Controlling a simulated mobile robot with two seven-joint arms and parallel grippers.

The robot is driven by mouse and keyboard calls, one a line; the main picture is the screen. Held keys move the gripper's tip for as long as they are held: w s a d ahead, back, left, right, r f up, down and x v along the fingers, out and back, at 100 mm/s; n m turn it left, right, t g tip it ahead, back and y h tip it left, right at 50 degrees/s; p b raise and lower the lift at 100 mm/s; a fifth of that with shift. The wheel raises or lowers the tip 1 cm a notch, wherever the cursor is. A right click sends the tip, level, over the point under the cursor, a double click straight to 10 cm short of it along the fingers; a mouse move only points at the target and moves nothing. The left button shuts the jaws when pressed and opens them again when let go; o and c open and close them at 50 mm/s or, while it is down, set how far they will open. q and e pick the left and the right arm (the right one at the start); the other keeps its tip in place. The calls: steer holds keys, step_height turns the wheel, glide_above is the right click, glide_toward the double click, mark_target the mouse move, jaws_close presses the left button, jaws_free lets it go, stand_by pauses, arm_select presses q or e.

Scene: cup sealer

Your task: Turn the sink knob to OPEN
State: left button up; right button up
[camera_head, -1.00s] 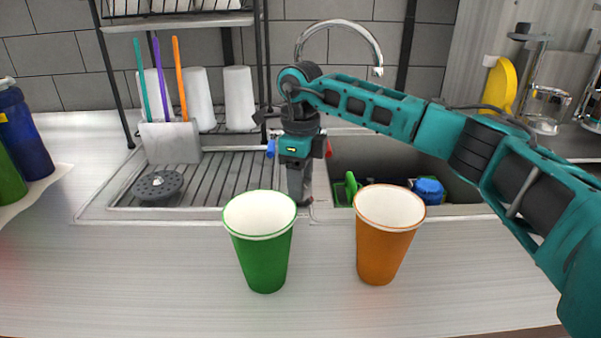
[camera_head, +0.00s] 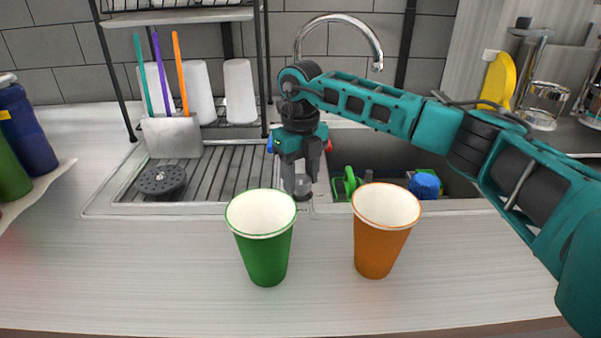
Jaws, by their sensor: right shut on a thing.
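My right gripper (camera_head: 301,184) points down at the rim between the drying grate and the sink basin. Its fingers are shut on the small grey sink knob (camera_head: 303,191), which they partly hide. Any marking on the knob is too small to read. A blue tap handle (camera_head: 270,144) and a red tap handle (camera_head: 328,146) show on either side of the gripper. The curved chrome faucet (camera_head: 345,24) rises behind my right arm. My left gripper is not in view.
A green cup (camera_head: 264,250) and an orange cup (camera_head: 381,240) stand on the counter in front of the knob. The sink basin (camera_head: 450,180) holds a green item and a blue item. A dish rack (camera_head: 185,17) stands behind the grate. Bottles (camera_head: 28,130) stand at the left.

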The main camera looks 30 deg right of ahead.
mark_target(301, 179)
stand_by(0.4)
steer(key=o, duration=1.1)
steer(key=shift+r, duration=0.15)
step_height(301, 179, up, 13)
steer(key=shift+f, duration=0.15)
